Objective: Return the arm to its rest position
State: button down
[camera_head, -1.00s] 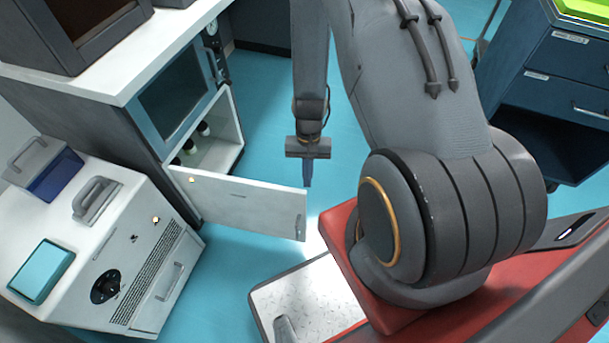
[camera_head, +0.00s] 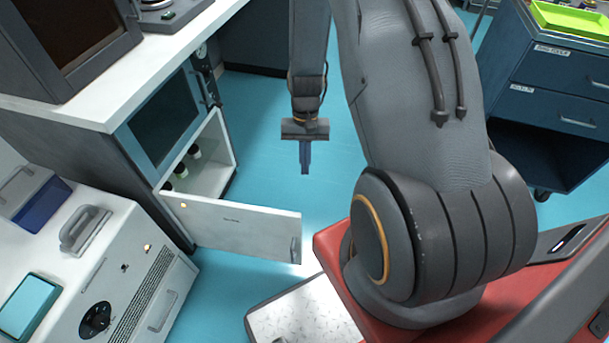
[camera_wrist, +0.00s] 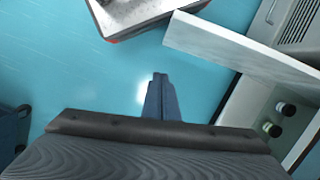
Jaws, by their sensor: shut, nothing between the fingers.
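My gripper (camera_head: 305,172) hangs pointing down in the middle of the head view, at the end of my grey arm. Its fingers are together with nothing between them. It is over the blue floor, beyond the open white cabinet door (camera_head: 232,228) and apart from it. In the wrist view my gripper (camera_wrist: 160,78) is also shut and empty, with bare blue floor beyond its tips. My arm rises from my red base at the right.
An open cabinet (camera_head: 207,160) holding small dark-capped bottles (camera_head: 194,151) stands left of my gripper. A white machine (camera_head: 115,262) is at lower left. A blue drawer cart (camera_head: 560,95) with a green tray (camera_head: 575,18) is at right. Blue floor between them is free.

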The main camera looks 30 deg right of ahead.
jog(key=shift+r, duration=0.35)
jog(key=shift+r, duration=0.15)
jog(key=s+a+r+n+p, duration=0.1)
jog(key=s+a+r+n, duration=0.1)
jog(key=r, duration=0.7)
jog(key=s+a+r+n+t+h+p, duration=0.1)
jog(key=s+a+r, duration=0.3)
jog(key=r, duration=0.6)
jog(key=s+a+r+n+t+p, duration=0.1)
jog(key=s+a+r+n+p, duration=0.1)
jog(key=s+r, duration=0.3)
notch_tip(320, 180, up, 5)
jog(key=shift+s+a+f+n, duration=0.15)
jog(key=shift+s+a+n, duration=0.25)
jog(key=shift+a, duration=0.3)
